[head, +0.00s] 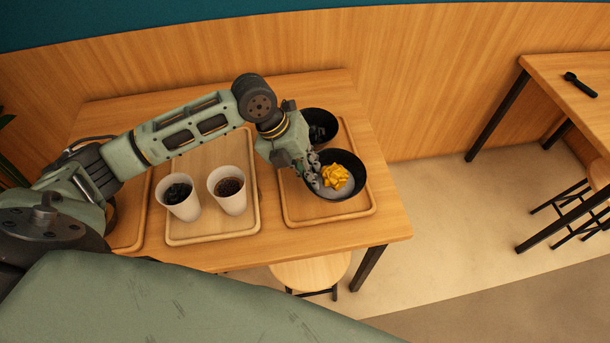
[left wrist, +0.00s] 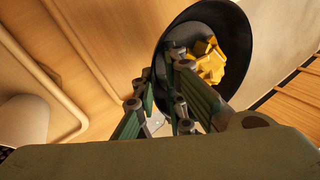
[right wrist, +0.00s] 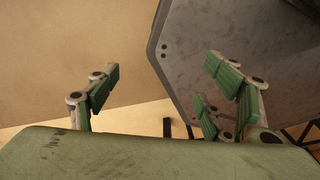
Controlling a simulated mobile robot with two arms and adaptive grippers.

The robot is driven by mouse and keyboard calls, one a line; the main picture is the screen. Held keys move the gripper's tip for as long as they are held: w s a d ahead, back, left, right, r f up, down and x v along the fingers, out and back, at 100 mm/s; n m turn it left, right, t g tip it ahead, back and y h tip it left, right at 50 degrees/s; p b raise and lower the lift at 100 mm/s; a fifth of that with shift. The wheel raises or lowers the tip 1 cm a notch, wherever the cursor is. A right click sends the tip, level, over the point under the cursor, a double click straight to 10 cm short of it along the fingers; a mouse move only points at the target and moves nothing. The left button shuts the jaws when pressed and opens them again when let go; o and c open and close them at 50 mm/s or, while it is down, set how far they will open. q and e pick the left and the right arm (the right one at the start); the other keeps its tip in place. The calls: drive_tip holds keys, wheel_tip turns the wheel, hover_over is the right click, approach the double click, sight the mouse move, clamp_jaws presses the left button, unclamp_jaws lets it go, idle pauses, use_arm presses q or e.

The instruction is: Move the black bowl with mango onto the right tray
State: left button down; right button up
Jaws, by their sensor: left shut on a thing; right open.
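The black bowl with mango (head: 358,166) is over the front part of the right tray (head: 295,219) in the head view. Yellow mango pieces (head: 335,177) lie in it on something pale. My left gripper (head: 314,177) is shut on the bowl's left rim. In the left wrist view the fingers pinch the rim of the bowl (left wrist: 243,40), which looks tilted there. I cannot tell whether the bowl touches the tray. My right gripper (right wrist: 155,95) is open and empty in the right wrist view, away from the tray.
A second black bowl (head: 322,120) with dark contents stands at the back of the right tray. Two white cups (head: 228,198) with dark contents stand on the middle tray (head: 215,238). Part of a left tray (head: 131,235) shows behind my left arm. A stool (head: 310,272) stands at the table's front.

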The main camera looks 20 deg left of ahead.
use_arm(q)
drive_tip(key=shift+w+a+f, duration=0.9)
drive_tip(key=shift+a+f, duration=0.15)
drive_tip(key=shift+a, duration=0.05)
wheel_tip(320, 180, down, 4)
drive_tip(key=shift+r+p, duration=0.2)
drive_tip(key=shift+p, duration=0.3)
use_arm(e)
drive_tip(key=shift+w+d+r, duration=0.1)
drive_tip(key=shift+d+r, duration=0.15)
drive_tip(key=shift+d, duration=0.2)
drive_tip(key=shift+w+d+r, duration=0.1)
drive_tip(key=shift+d+r, duration=0.15)
drive_tip(key=shift+d, duration=0.2)
use_arm(q)
drive_tip(key=shift+f, duration=0.1)
use_arm(e)
drive_tip(key=shift+f, duration=0.1)
use_arm(q)
drive_tip(key=c, duration=1.8)
unclamp_jaws()
use_arm(e)
drive_tip(key=shift+a, duration=0.45)
